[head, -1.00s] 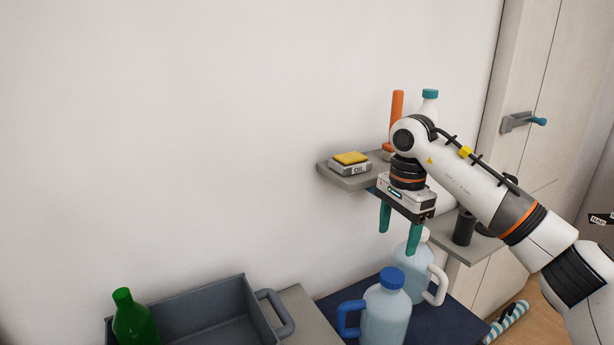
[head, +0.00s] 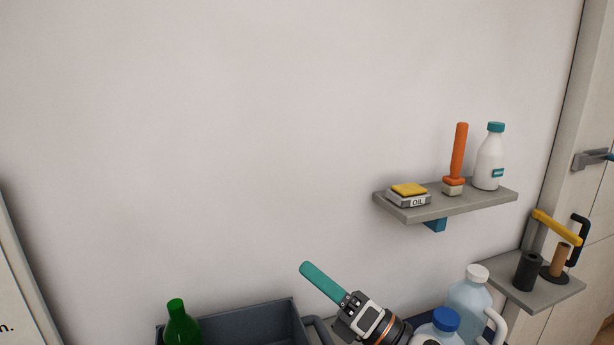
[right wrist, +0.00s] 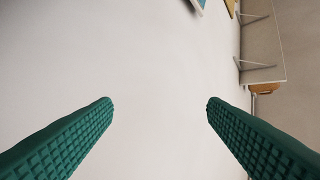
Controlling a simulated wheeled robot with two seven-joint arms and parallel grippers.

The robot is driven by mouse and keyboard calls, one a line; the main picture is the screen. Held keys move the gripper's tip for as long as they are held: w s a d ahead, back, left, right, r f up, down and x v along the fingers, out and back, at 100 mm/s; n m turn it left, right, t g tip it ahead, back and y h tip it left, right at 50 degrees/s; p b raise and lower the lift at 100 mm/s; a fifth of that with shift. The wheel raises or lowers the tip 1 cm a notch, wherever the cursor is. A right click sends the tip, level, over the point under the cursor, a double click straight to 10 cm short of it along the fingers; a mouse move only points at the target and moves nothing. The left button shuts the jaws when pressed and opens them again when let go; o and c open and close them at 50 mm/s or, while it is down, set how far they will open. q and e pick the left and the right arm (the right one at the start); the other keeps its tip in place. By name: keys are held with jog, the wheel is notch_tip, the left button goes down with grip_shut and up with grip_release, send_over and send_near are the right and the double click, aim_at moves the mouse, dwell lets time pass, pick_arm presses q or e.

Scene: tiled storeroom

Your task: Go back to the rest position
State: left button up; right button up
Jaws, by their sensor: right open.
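My right gripper (head: 322,282) is low in the head view, between the grey bin and the jugs, with its teal finger pointing up and left. In the right wrist view its two teal fingers (right wrist: 160,102) are wide apart with nothing between them and a pale plain surface behind. The gripper appears clear of the upper shelf and its items. My left gripper does not show in any view.
A lower shelf (head: 545,290) holds dark items. A blue-capped jug (head: 446,320), white-capped jug (head: 468,297), grey bin (head: 250,325) and green bottle (head: 180,325) stand below.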

jog(key=d+f+m+t+h, duration=0.85)
jog(key=m+h, duration=0.65)
jog(key=m, duration=0.7)
jog(key=s+d+f+m+g+h, duration=0.3)
jog(key=d+f+m+g, duration=0.1)
jog(key=f, duration=0.3)
jog(key=s+d+f+m+g+h, duration=0.2)
jog(key=s+d+f+m+g, duration=0.15)
jog(key=d+f, duration=0.2)
jog(key=s+f+m+g, duration=0.3)
jog(key=s+f+g, duration=0.2)
jog(key=s, duration=0.5)
jog(key=s+f+m+g, duration=0.35)
jog(key=s+f, duration=0.25)
jog(key=s, duration=0.3)
jog(key=s+f+g, duration=0.3)
jog(key=f, duration=2.5)
jog(key=s+d+f, duration=0.3)
jog(key=s+f, duration=1.1)
jog(key=s, duration=0.1)
jog(key=shift+s+d+f+n+g, duration=0.2)
jog(key=shift+s+d+n+g, duration=0.1)
jog(key=shift+s+d+g, duration=0.1)
